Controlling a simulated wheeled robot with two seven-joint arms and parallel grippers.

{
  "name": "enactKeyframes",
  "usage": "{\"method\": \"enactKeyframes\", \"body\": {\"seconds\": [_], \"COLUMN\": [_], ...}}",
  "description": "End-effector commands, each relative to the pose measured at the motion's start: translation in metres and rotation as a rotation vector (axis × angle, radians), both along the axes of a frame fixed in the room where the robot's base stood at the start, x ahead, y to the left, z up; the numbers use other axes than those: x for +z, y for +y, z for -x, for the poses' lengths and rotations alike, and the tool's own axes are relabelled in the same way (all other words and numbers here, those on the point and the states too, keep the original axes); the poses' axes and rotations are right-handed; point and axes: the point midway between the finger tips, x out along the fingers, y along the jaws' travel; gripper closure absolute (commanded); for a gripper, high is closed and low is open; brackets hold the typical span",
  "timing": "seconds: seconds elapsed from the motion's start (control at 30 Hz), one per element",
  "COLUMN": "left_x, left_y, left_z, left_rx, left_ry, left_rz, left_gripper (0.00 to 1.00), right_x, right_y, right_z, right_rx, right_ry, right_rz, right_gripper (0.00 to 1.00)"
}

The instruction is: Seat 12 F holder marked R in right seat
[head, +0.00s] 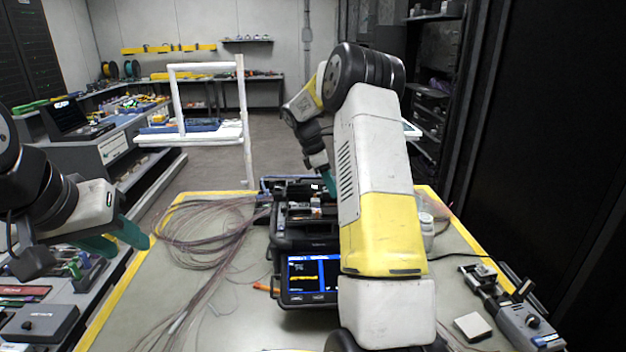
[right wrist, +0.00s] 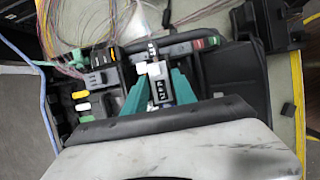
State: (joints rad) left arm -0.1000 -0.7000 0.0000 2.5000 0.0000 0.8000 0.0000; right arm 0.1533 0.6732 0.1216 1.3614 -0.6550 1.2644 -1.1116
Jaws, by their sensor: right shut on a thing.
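The black fusion splicer (head: 300,240), with its lit screen (head: 312,275) facing me, stands on the table. My right gripper (head: 329,184) is over its right part, partly hidden by my own right arm in the head view. In the right wrist view, my right gripper (right wrist: 158,92) is shut on a small grey fiber holder (right wrist: 157,72) with a dark label and white marks, too small to read surely. The holder is at the splicer's bay; whether it touches the seat cannot be told. My left gripper (head: 118,240) is open and empty, left of the table.
Loose fiber bundles (head: 205,235) lie left of the splicer and show at the top left of the right wrist view (right wrist: 75,25). A grey tool (head: 515,310) and a white block (head: 472,326) lie at the table's right front.

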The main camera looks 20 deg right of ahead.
Motion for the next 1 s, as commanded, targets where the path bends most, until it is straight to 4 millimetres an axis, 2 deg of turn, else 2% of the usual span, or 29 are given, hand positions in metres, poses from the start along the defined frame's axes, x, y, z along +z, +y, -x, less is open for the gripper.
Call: {"method": "enactKeyframes", "body": {"seconds": [0.2,0.5,1.0], "left_x": [0.000,0.000,0.000], "left_y": [0.000,0.000,0.000], "left_z": [0.000,0.000,0.000], "left_rx": [0.000,0.000,0.000], "left_ry": [0.000,0.000,0.000], "left_rz": [0.000,0.000,0.000], "left_gripper": [0.64,0.64,0.64], "right_x": [-0.023,-0.047,-0.053], "right_y": [0.000,0.000,0.000], "right_z": [0.000,0.000,0.000], "right_rx": [-0.001,0.000,0.000], "right_ry": [0.002,0.001,0.000], "right_rz": [0.000,0.000,0.000], "right_gripper": [1.00,1.00,1.00]}}
